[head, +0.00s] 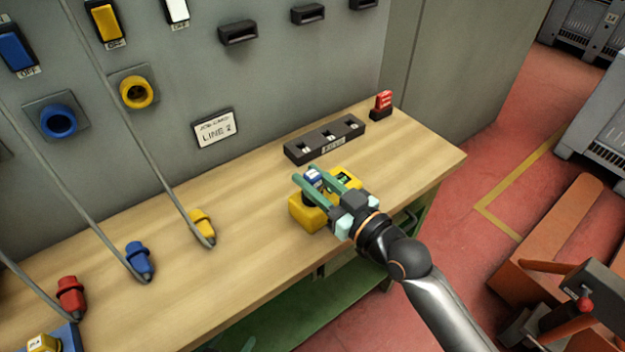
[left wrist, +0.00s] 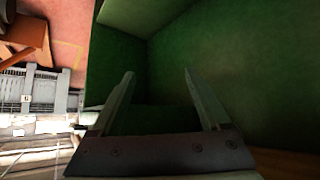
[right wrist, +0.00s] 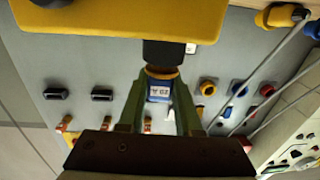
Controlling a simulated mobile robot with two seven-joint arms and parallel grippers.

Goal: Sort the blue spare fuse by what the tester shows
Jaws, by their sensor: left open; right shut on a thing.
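The blue spare fuse (head: 313,176), with a white label, is between the fingers of my right gripper (head: 306,177), which is shut on it. The fuse is upright at the black socket of the yellow tester (head: 303,215); I cannot tell how deep it sits. The tester's small display (head: 345,178) shows green, partly beside my gripper. In the right wrist view the fuse (right wrist: 160,92) is against the black socket (right wrist: 163,54). My left gripper (left wrist: 158,78) is open and empty, low by the green underside of the bench.
A black rack (head: 300,154) with several slots stands behind the tester. A red fuse (head: 383,100) stands in a black holder at the back right. Yellow (head: 202,224), blue (head: 139,259) and red (head: 71,295) cabled plugs lie left on the wooden bench (head: 255,190). A grey panel rises behind.

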